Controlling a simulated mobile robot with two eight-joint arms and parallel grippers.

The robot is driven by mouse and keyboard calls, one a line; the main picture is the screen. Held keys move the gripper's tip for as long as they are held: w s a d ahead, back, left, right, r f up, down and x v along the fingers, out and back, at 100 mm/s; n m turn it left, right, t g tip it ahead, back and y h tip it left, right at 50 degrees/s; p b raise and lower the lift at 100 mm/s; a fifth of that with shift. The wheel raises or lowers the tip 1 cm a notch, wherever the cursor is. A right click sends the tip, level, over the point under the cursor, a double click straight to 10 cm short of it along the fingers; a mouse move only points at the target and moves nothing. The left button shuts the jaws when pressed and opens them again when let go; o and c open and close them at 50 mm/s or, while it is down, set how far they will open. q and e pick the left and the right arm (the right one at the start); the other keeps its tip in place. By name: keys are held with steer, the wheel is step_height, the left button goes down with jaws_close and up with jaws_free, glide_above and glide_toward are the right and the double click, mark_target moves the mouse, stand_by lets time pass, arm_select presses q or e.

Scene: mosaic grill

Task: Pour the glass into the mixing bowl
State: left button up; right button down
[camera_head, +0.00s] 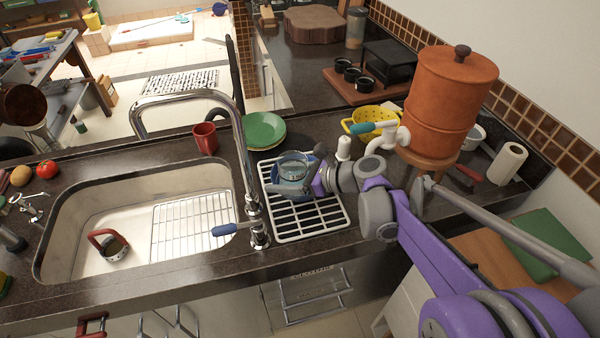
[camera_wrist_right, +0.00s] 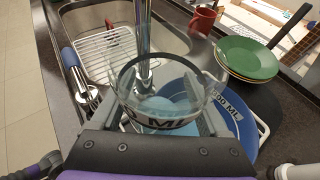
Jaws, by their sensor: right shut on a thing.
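My right gripper (camera_head: 303,180) is shut on a clear glass (camera_head: 293,165). In the right wrist view the glass (camera_wrist_right: 165,119) shows its round open rim and dark lettering on a white band. The gripper fingers (camera_wrist_right: 158,85) show through and beside the glass. A blue mixing bowl (camera_head: 276,175) is on the white rack, mostly hidden by the glass and gripper. In the wrist view the bowl (camera_wrist_right: 248,128) lies behind and right of the glass, with lettering on it. I cannot tell whether the glass holds anything. My left gripper is not in view.
The white wire rack (camera_head: 335,222) stands right of the sink (camera_head: 110,190) and tall faucet (camera_head: 240,130). Green plates (camera_head: 264,130) and a red mug (camera_head: 205,138) are behind. A yellow colander (camera_head: 362,117) and clay water filter (camera_head: 450,95) stand to the right.

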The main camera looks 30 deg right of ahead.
mark_target(282, 166)
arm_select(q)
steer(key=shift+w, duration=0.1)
arm_select(e)
steer(key=shift+w, duration=0.1)
steer(key=shift+r+p, duration=1.4)
steer(key=shift+r, duration=0.7)
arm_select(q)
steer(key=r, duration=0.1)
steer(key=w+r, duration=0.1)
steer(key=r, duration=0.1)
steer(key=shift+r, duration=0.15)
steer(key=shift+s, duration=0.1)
